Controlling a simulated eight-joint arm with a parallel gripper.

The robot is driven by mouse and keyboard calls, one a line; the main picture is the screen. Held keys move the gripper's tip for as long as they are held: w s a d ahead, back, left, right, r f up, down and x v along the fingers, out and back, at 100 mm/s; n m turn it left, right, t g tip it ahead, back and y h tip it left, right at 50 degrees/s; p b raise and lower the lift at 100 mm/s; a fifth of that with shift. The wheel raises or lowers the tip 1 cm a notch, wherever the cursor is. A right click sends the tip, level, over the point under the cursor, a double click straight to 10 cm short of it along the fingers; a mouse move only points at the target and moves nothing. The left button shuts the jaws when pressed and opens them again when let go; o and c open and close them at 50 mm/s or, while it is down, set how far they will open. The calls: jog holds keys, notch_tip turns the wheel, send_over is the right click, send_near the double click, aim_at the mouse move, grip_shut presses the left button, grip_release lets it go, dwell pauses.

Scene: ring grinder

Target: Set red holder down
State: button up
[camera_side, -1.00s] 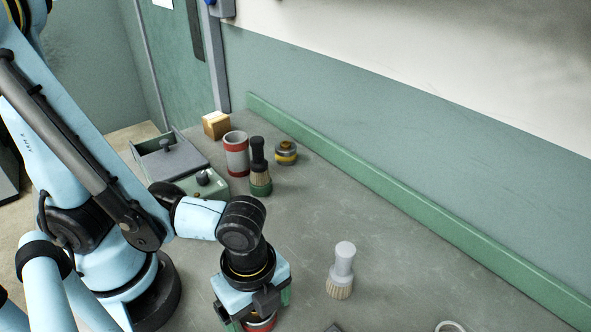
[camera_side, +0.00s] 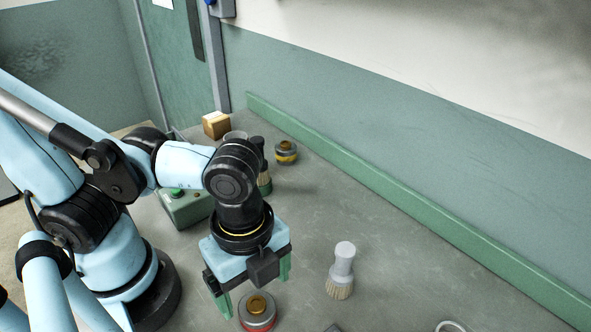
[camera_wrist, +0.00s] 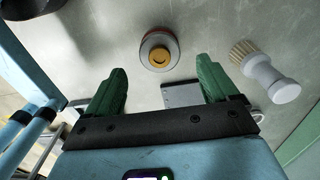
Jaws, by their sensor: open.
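The red holder (camera_side: 257,311) stands upright on the grey bench top, a round grey piece with a red band low on its side and a brass knob on top. In the wrist view the red holder (camera_wrist: 159,49) shows from above, beyond the fingertips and roughly between their lines. My gripper (camera_side: 254,284) is above the holder, with its green fingers spread apart and not touching it. In the wrist view my gripper (camera_wrist: 160,80) is open and empty.
A white-handled brush (camera_side: 342,270) stands right of the holder. A flat grey plate (camera_wrist: 182,95) lies near it. A yellow-banded holder (camera_side: 286,152), a wooden block (camera_side: 215,124), a dark brush (camera_side: 264,180) and a green box (camera_side: 186,207) are further back. The bench's right middle is clear.

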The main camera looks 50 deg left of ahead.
aim_at(256, 304)
jog(key=shift+r, duration=2.3)
jog(key=w+a+r+n+t, duration=0.1)
jog(key=w+a+n+t, duration=0.6)
jog(key=w+a+n, duration=0.7)
jog(key=a+n, duration=0.2)
jog(key=n, duration=0.2)
jog(key=shift+r, duration=0.25)
